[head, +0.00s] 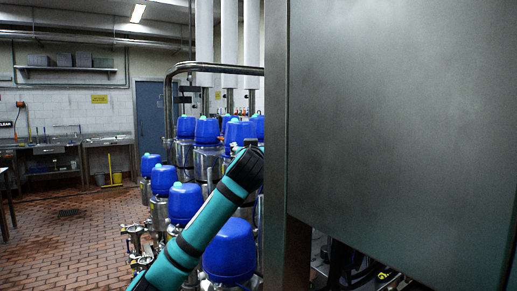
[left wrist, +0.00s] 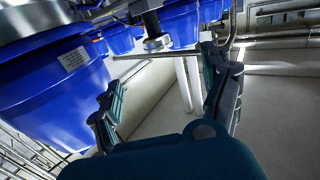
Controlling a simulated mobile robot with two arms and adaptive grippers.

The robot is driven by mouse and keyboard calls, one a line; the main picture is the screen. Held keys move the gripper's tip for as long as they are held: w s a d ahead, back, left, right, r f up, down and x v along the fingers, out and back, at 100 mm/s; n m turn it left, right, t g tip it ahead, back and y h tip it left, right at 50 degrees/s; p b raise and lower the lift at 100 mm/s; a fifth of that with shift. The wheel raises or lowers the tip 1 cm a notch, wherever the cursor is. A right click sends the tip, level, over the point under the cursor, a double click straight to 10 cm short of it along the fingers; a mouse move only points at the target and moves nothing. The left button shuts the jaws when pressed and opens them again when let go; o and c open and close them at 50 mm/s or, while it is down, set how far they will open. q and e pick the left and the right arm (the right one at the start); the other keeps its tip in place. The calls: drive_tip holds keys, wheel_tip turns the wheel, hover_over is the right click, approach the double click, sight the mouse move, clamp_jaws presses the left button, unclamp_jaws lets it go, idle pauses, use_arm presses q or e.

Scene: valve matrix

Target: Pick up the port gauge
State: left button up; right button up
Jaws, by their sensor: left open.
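I cannot make out the port gauge for certain in either view. In the left wrist view, my left gripper (left wrist: 163,70) is open, with its two teal-and-grey fingers apart and nothing between them. Beyond the fingers is a silver round fitting (left wrist: 157,43) under a dark post, with a thin metal bar (left wrist: 135,56) by it; I cannot tell whether either belongs to the gauge. In the head view a teal arm of mine rises from the bottom to the panel edge, and its gripper does not show. My right gripper is in neither view.
Several blue-capped valves (head: 229,250) on steel bodies stand behind the arm. A large grey panel (head: 400,120) blocks the right of the head view. A big blue valve cap (left wrist: 60,95) is close left of my left gripper. Brick floor (head: 70,235) is open at left.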

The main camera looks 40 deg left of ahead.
use_arm(q)
drive_tip(key=p+x, duration=0.3)
drive_tip(key=x, duration=0.5)
drive_tip(key=shift+w+a, duration=0.2)
drive_tip(key=shift+w, duration=0.15)
drive_tip(key=shift+w+a, duration=0.1)
drive_tip(key=shift+a, duration=0.05)
drive_tip(key=p+x, duration=0.3)
drive_tip(key=x, duration=0.1)
drive_tip(key=shift+w, duration=0.1)
drive_tip(key=shift+w+a+f, duration=0.1)
drive_tip(key=shift+w+a, duration=0.15)
drive_tip(key=c, duration=1.3)
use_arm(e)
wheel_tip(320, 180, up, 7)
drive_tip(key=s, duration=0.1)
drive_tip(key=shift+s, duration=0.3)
